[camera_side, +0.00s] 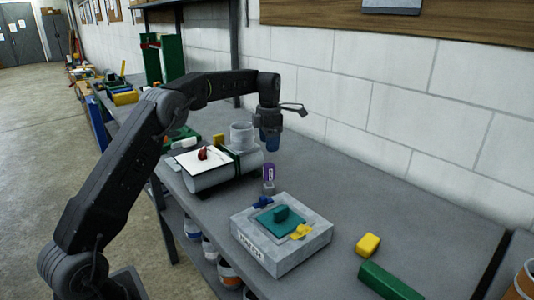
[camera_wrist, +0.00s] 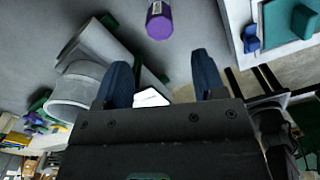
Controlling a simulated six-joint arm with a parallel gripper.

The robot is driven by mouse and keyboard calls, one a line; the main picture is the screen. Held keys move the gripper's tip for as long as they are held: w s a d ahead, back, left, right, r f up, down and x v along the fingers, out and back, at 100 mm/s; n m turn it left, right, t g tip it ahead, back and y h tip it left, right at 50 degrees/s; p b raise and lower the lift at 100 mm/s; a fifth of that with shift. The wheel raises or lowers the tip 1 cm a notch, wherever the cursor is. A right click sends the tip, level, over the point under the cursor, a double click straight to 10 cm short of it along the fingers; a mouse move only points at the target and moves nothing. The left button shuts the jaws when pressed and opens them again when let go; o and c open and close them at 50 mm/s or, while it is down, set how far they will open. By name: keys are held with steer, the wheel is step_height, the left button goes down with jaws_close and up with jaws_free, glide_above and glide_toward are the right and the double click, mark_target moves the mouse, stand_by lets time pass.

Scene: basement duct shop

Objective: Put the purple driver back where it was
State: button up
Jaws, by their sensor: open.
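The purple driver (camera_side: 268,174) stands upright on the grey bench, between the duct piece and the pale box. In the wrist view the purple driver (camera_wrist: 159,20) shows at the top, beyond my fingertips and apart from them. My gripper (camera_side: 270,140) hangs above the bench over the driver's area, fingers pointing down. In the wrist view my gripper (camera_wrist: 153,75) has its two blue fingers spread with nothing between them. The driver's lower end is hard to make out.
A pale box (camera_side: 285,257) with a teal block (camera_side: 281,213), a blue piece (camera_side: 262,202) and a yellow piece (camera_side: 301,231) stands nearby. A grey duct (camera_side: 210,178) with a white sheet lies left. A yellow block (camera_side: 367,245) and green bar (camera_side: 388,281) lie right.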

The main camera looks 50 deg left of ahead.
steer(key=s+d+r+m+t, duration=0.3)
steer(key=s+d+r+m, duration=0.85)
steer(key=s+m, duration=0.2)
steer(key=s+d+f+m+t, duration=0.1)
steer(key=s+d+f+m, duration=0.1)
steer(key=s+m, duration=0.4)
steer(key=s+d+f+m, duration=0.2)
steer(key=s+d+m, duration=0.2)
steer(key=s+m, duration=0.2)
steer(key=s+d+f+m+t, duration=0.1)
steer(key=s+d+f+m, duration=0.1)
steer(key=s+m, duration=0.4)
steer(key=s+d, duration=0.1)
steer(key=s, duration=0.2)
steer(key=shift+f+t, duration=0.3)
